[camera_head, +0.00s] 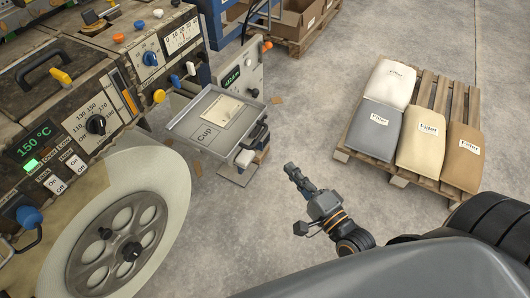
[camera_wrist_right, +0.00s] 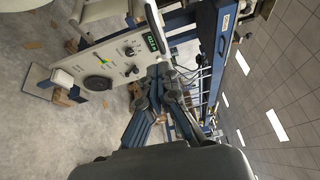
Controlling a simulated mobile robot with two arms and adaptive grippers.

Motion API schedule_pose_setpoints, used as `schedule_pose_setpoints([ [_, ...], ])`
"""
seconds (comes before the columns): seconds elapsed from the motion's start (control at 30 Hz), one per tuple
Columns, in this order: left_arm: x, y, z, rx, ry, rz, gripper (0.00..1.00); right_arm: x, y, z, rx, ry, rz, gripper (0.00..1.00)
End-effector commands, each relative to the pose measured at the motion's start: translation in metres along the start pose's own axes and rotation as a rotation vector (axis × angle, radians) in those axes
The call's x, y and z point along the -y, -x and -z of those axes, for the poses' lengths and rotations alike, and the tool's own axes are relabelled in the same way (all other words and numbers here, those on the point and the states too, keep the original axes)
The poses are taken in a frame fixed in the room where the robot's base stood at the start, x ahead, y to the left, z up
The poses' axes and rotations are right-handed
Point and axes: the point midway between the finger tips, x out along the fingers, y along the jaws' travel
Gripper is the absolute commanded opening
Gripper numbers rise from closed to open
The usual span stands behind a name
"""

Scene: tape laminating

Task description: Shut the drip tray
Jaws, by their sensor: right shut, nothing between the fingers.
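The drip tray looks to be the flat grey tray (camera_head: 190,128) with a paper label and a dark handle (camera_head: 257,135) on its right end. It sticks out from the side of the big machine on the left of the head view. My right gripper (camera_head: 291,170) is shut and empty over the floor, to the lower right of the handle and apart from it. In the wrist view the right gripper's fingers (camera_wrist_right: 162,75) are together, with a control panel beyond them. I cannot surely make out the tray in that view. My left gripper is not in view.
The machine's control panel (camera_head: 80,110) and a large pale roll (camera_head: 165,210) fill the left. A grey box with a green display (camera_head: 245,68) stands behind the tray. A pallet (camera_head: 455,100) with filled sacks is at right. Bare floor lies between.

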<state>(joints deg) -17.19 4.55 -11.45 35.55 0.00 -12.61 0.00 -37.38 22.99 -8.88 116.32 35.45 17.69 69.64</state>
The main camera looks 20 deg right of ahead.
Motion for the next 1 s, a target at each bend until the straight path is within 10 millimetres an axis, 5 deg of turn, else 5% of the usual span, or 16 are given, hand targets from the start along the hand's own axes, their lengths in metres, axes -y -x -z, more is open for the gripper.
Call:
schedule_pose_setpoints([
  [0.27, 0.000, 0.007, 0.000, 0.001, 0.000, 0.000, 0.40, 0.002, -0.057, 0.000, 0.000, 0.001, 0.003, 0.00],
  [0.4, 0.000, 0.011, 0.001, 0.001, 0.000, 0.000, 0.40, 0.002, -0.072, -0.016, 0.000, -0.002, 0.000, 0.00],
  [1.0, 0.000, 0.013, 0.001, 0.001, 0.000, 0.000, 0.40, -0.001, -0.084, -0.029, 0.000, 0.002, -0.001, 0.00],
])
